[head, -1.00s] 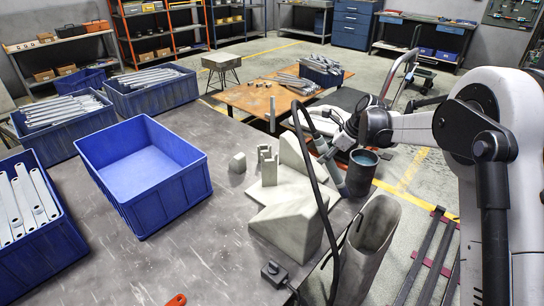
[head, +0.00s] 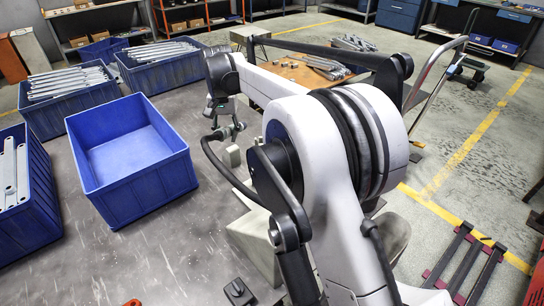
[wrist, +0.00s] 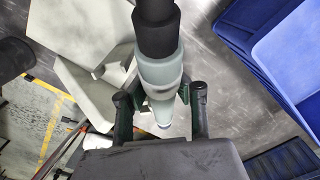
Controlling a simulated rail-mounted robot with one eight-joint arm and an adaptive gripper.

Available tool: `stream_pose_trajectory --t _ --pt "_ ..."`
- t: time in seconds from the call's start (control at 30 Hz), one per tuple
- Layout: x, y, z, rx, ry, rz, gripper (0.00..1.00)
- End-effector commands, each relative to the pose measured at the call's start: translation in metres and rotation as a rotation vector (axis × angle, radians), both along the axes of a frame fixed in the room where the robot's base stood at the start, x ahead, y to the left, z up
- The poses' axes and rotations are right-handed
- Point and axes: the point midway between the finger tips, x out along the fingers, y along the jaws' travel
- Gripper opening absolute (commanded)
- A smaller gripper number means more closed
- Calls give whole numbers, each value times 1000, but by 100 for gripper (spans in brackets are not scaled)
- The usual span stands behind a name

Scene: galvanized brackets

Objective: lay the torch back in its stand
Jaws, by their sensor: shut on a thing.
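My gripper (wrist: 160,100) is shut on the torch (wrist: 163,70), with one finger on each side of its grey-green body. The torch has a black rear part and a narrow, pale tip. In the head view, my gripper (head: 216,108) is above the grey table, right of the empty blue bin, with the torch (head: 224,132) below it. A dark cable (head: 218,165) loops from the torch towards the table's front. I see no contact between torch and stand.
The empty blue bin (head: 72,150) stands left of my gripper. Bins of metal brackets (head: 22,205) stand farther left and behind. A small pale block (head: 232,157) and larger pale blocks (head: 255,238) sit near my arm. Bare tabletop (head: 140,265) lies in front.

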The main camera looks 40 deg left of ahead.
Motion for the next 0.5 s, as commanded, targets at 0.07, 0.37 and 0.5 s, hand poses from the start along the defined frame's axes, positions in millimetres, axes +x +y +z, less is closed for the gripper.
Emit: stream_pose_trajectory --t 0.07,0.37,0.5 --pt "-6 3 1 3 -6 27 0" --pt "-6 3 1 4 -8 32 0" --pt "4 -2 -6 4 -8 28 0"
